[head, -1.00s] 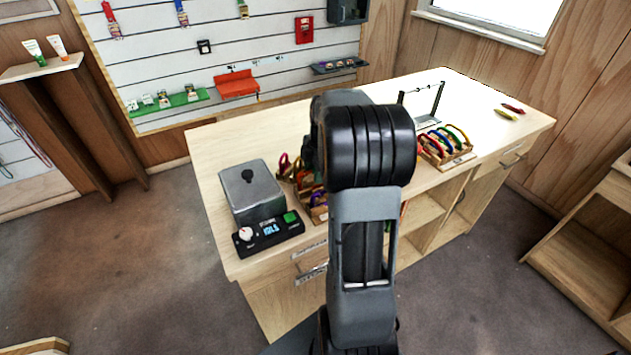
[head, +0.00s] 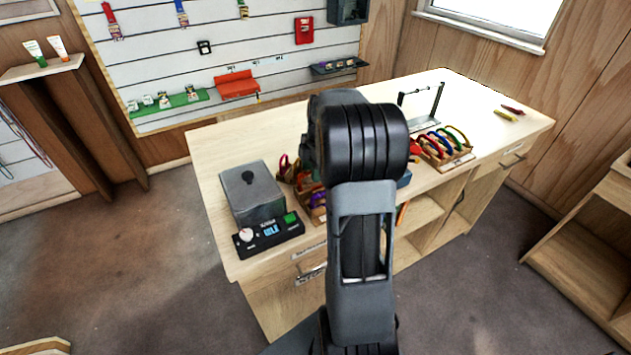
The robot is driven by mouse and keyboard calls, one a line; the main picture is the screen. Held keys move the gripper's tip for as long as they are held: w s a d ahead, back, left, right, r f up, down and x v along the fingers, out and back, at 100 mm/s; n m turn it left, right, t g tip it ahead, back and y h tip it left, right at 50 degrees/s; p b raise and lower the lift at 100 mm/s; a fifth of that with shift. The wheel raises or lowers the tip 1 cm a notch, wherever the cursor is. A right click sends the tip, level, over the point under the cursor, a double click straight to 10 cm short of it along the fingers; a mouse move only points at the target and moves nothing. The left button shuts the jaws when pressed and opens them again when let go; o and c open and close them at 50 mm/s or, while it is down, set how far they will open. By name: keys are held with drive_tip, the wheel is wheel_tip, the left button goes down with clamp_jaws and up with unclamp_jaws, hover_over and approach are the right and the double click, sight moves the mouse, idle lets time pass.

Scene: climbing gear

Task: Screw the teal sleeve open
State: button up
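I cannot make out the teal sleeve in the head view; my arm covers the middle of the table. My gripper is hidden behind my own arm, so its fingers and anything in them do not show. Coloured carabiners (head: 455,137) hang in a row on a wooden rack (head: 460,161) at the right of the table. More coloured gear (head: 318,200) sits in a wooden holder, partly hidden, just left of my arm.
A grey box (head: 252,193) and a black panel with a display (head: 270,234) stand at the table's front left. A metal stand (head: 437,103) with a thin bar stands behind the rack. The wooden tabletop (head: 235,138) is clear at the back left.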

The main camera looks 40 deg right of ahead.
drive_tip(key=shift+r, duration=0.25)
drive_tip(key=shift+r+p, duration=1)
drive_tip(key=shift+r, duration=0.15)
drive_tip(key=shift+s+b, duration=0.35)
drive_tip(key=shift+s, duration=0.4)
wheel_tip(320, 180, up, 10)
drive_tip(key=p, duration=0.7)
